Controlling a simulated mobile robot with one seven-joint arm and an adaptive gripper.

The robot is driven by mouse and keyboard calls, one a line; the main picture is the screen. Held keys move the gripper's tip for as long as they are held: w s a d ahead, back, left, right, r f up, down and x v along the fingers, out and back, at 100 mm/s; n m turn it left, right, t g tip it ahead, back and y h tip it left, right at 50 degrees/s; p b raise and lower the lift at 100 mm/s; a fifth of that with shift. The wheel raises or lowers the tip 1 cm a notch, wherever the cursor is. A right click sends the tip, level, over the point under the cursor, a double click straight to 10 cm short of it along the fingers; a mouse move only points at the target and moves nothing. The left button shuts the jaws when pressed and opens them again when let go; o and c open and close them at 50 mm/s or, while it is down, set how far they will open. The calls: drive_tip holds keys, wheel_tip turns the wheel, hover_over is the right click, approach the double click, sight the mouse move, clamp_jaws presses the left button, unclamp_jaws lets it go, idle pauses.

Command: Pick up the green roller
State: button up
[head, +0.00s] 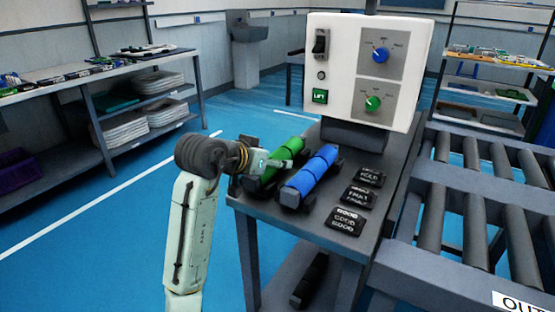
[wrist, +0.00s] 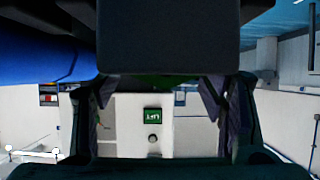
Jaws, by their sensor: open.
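The green roller (head: 288,151) lies on a dark holder at the left end of the grey table, in the head view. In the wrist view my gripper's fingers (wrist: 162,98) are spread apart. A thin strip of green (wrist: 150,77) shows between them, below a large dark block; most of the roller is hidden there. I cannot tell whether the fingers touch it.
A blue roller (head: 311,176) lies close to the right of the green one; blue also fills the wrist view's upper left (wrist: 45,55). A white control panel (head: 342,65) stands behind. Black labels (head: 358,196) lie to the right, before a roller conveyor (head: 468,215).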

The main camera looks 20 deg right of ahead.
sight(275, 158)
drive_tip(key=shift+x, duration=1.6)
drive_tip(key=shift+w+a+r, duration=0.1)
drive_tip(key=shift+c, duration=0.2)
clamp_jaws()
